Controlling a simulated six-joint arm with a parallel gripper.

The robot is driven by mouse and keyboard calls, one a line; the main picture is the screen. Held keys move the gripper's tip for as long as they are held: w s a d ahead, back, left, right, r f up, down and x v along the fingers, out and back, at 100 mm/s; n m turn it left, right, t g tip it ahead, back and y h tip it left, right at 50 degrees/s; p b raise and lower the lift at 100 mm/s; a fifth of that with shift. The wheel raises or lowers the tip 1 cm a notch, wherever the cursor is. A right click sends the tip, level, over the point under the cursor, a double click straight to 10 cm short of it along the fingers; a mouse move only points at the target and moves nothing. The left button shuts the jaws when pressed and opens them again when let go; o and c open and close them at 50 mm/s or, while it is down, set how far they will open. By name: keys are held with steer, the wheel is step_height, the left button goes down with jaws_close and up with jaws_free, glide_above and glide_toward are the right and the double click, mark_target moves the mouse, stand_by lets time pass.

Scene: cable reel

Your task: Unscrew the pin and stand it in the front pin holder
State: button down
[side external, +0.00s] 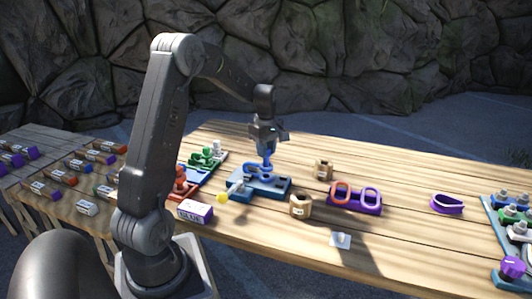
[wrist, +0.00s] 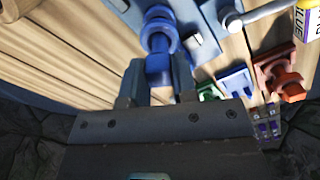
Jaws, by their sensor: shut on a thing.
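My gripper (side external: 267,147) is shut on the blue pin (side external: 267,160) and points straight down over the blue base (side external: 272,189). The pin is upright, its lower end at the blue shackle (side external: 256,170); I cannot tell whether it is still in the thread. In the wrist view the pin (wrist: 158,43), with a round collar, sits between my two fingers (wrist: 158,78). The front pin holder appears to be the tan block (side external: 301,206) right of the base, nearer the camera. Another tan block (side external: 323,170) stands farther back.
A purple base with orange and purple loops (side external: 354,206) lies to the right. A glue box (side external: 195,211) and a yellow-tipped tool (side external: 223,197) are close on the left. Green (side external: 208,156) and red parts stand behind them. The table is fairly clear farther right, around a purple ring (side external: 446,204).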

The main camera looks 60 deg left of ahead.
steer(key=shift+r, duration=2.55)
steer(key=w+d+f, duration=0.2)
steer(key=d, duration=0.6)
steer(key=w+d+f, duration=0.2)
steer(key=d, duration=0.5)
steer(key=shift+d+f, duration=0.2)
steer(key=shift+f, duration=1.2)
steer(key=shift+d+f, duration=0.2)
steer(key=shift+f, duration=1.2)
steer(key=shift+f, duration=0.6)
steer(key=c, duration=0.8)
jaws_free()
steer(key=shift+s, duration=0.1)
